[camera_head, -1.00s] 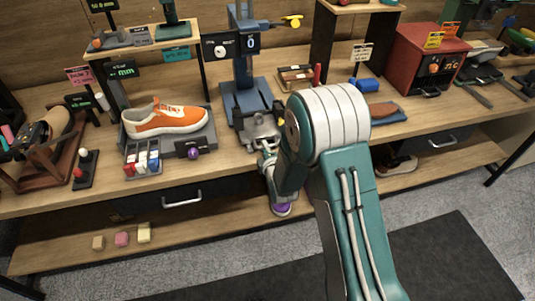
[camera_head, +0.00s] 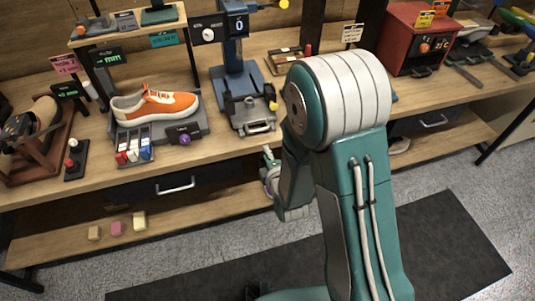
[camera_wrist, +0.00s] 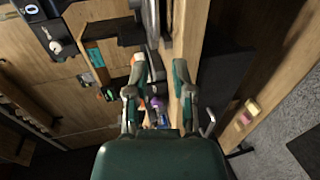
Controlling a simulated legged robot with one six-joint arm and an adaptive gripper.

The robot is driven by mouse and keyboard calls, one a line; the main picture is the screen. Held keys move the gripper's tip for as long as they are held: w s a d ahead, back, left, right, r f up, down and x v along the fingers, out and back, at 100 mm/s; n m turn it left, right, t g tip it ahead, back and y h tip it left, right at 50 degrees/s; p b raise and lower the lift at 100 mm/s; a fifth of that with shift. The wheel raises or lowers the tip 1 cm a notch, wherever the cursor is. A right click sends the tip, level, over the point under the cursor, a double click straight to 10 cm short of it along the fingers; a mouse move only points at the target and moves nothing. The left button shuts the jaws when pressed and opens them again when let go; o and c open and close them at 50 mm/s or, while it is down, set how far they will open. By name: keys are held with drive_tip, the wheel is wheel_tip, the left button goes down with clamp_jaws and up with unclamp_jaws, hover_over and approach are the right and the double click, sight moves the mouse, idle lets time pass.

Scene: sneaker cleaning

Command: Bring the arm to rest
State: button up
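My arm is teal and white and fills the middle right of the head view, bent at a large white-banded joint. My gripper (camera_head: 270,172) shows only in part there, beside the bent arm and in front of the bench's front edge; the arm hides the rest. In the wrist view my gripper (camera_wrist: 160,75) has its two fingers apart, with nothing held between them. The orange and white sneaker (camera_head: 158,103) rests on a grey stand on the bench, to the left of my gripper and apart from it.
The wooden bench (camera_head: 105,176) runs across the view, with a blue post stand (camera_head: 236,67), a red box (camera_head: 408,42) and a drawer handle (camera_head: 175,188). Small blocks (camera_head: 117,228) lie on the lower shelf. A dark mat (camera_head: 440,245) covers the floor in front.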

drive_tip(key=s+d+r+m+g+h, duration=0.35)
drive_tip(key=d+r+m, duration=0.45)
drive_tip(key=r+m, duration=0.4)
drive_tip(key=s+d+r+m+g, duration=0.2)
drive_tip(key=s+d+r+m, duration=0.1)
drive_tip(key=s, duration=0.6)
drive_tip(key=s+d+r+m+g, duration=0.3)
drive_tip(key=s+r+m, duration=0.3)
drive_tip(key=s, duration=0.4)
drive_tip(key=shift+s+d+r+g+h, duration=0.15)
drive_tip(key=shift+d+r+g+h, duration=0.1)
drive_tip(key=shift+g+h, duration=0.1)
